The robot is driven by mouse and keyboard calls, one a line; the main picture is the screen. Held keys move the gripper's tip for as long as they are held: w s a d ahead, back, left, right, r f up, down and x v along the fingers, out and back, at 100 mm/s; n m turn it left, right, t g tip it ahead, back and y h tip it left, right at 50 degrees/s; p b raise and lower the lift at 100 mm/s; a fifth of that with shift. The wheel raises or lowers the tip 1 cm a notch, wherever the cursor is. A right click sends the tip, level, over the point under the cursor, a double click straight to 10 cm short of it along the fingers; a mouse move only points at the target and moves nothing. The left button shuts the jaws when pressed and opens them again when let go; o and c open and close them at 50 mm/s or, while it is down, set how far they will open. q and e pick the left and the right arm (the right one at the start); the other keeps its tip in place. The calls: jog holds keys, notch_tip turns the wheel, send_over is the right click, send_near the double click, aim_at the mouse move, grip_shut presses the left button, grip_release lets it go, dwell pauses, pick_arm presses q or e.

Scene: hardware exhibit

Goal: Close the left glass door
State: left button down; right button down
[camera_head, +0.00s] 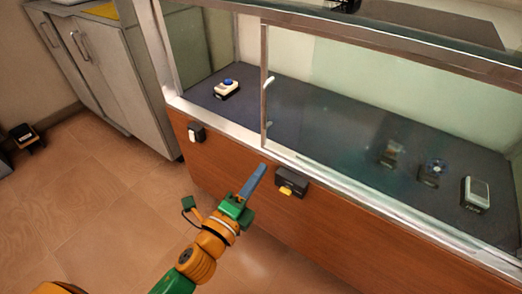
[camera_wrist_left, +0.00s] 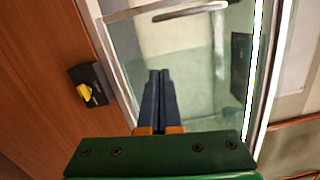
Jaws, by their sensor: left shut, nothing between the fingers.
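The glass-fronted display case fills the right of the head view. A glass door with an upright metal edge (camera_head: 264,75) and a pale handle (camera_head: 269,84) stands partway along the front. Left of that edge the front looks open; right of it the glass is greenish. My left gripper (camera_head: 261,169) is shut and empty, its blue-grey fingers in front of the case's lower rail, below the door edge. In the left wrist view the closed fingers (camera_wrist_left: 159,73) point toward the glass, with the door handle (camera_wrist_left: 190,13) beyond their tips. Contact with the door is not visible. My right gripper is out of view.
A black box with a yellow part (camera_head: 291,183) is on the wooden front panel (camera_head: 340,215), close to my gripper. A smaller black-and-white box (camera_head: 196,132) is further left. Several small devices stand inside the case. Grey cabinets (camera_head: 95,65) stand left; the tiled floor (camera_head: 95,195) is mostly clear.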

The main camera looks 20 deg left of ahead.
pick_arm(q)
jog(key=w+a, duration=0.1)
jog(key=w, duration=1)
jog(key=shift+a+r+p, duration=0.2)
jog(key=shift+r+p, duration=0.2)
jog(key=shift+p, duration=0.05)
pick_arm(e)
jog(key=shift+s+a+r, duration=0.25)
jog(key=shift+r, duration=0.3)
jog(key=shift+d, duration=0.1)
